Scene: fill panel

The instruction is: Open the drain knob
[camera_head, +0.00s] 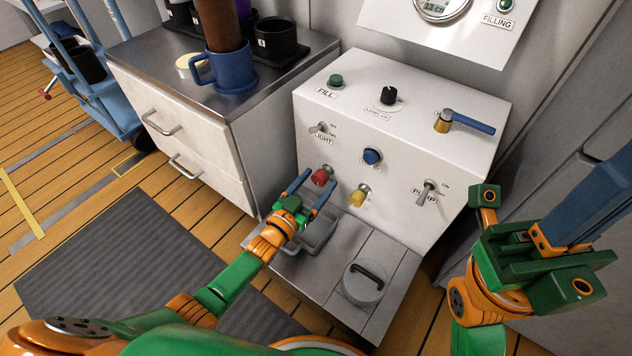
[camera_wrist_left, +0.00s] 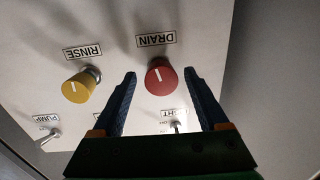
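The red drain knob (camera_head: 321,176) is on the front of the white panel (camera_head: 400,130), at its lower left. In the left wrist view the knob (camera_wrist_left: 161,77) sits under an upside-down DRAIN label (camera_wrist_left: 156,40), and its white mark is visible. My left gripper (camera_head: 311,178) is open, with blue fingers on either side of the knob. In the wrist view the fingers (camera_wrist_left: 160,85) straddle the knob with gaps on both sides. My right gripper (camera_head: 600,200) is at the right edge, partly cut off; its fingertips are out of view.
The yellow rinse knob (camera_head: 359,196) is close on the right of the drain knob. A light switch (camera_head: 318,127), a blue button (camera_head: 372,157) and a pump switch (camera_head: 427,192) share the panel. A drawer cabinet (camera_head: 190,120) stands left.

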